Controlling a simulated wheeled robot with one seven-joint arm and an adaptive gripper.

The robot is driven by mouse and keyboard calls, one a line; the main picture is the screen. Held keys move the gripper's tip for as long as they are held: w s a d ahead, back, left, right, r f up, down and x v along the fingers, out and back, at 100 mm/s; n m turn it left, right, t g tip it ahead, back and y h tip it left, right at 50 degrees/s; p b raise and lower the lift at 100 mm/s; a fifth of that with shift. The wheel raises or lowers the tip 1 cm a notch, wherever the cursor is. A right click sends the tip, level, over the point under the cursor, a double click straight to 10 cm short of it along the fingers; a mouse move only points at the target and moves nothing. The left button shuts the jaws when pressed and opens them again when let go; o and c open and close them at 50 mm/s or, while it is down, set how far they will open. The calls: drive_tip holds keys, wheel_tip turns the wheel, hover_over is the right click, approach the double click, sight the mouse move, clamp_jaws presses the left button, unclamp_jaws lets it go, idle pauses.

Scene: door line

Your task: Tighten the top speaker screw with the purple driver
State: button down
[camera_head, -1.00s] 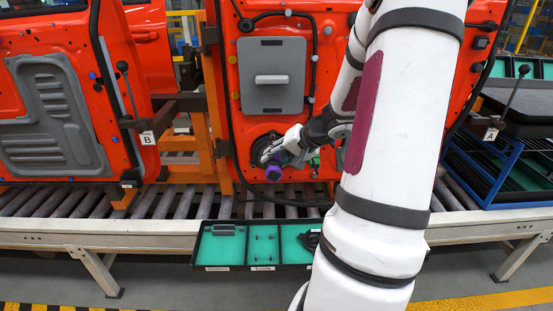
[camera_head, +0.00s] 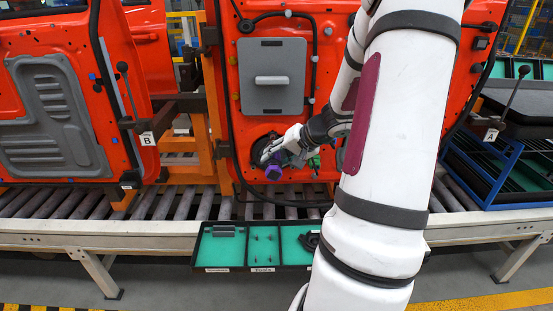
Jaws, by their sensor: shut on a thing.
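The purple driver (camera_head: 273,170) is at the lower part of the middle orange door, in front of the black round speaker (camera_head: 258,150). My gripper (camera_head: 277,157) is shut on the driver, with the purple part hanging out below the fingers. My gripper and the driver cover much of the speaker. The top speaker screw is too small or hidden to make out, and I cannot tell whether the driver tip touches it.
A tray (camera_head: 247,225) with teal compartments and several small parts sits at the front of the roller conveyor (camera_head: 170,203). A grey panel (camera_head: 272,76) with a handle is on the door above. A blue rack (camera_head: 500,165) stands right. My arm hides the door's right side.

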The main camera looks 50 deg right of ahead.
sight(279, 168)
drive_tip(key=shift+w+d+r, duration=0.15)
drive_tip(key=shift+w+d, duration=0.25)
drive_tip(key=shift+d, duration=0.15)
idle(1.4)
drive_tip(key=shift+a, duration=0.1)
drive_tip(key=shift+s+a+b, duration=0.5)
drive_tip(key=shift+s+a, duration=0.65)
drive_tip(key=shift+a, duration=0.2)
drive_tip(key=shift+s+a+b, duration=0.45)
drive_tip(key=shift+s+a, duration=0.65)
drive_tip(key=shift+a, duration=0.2)
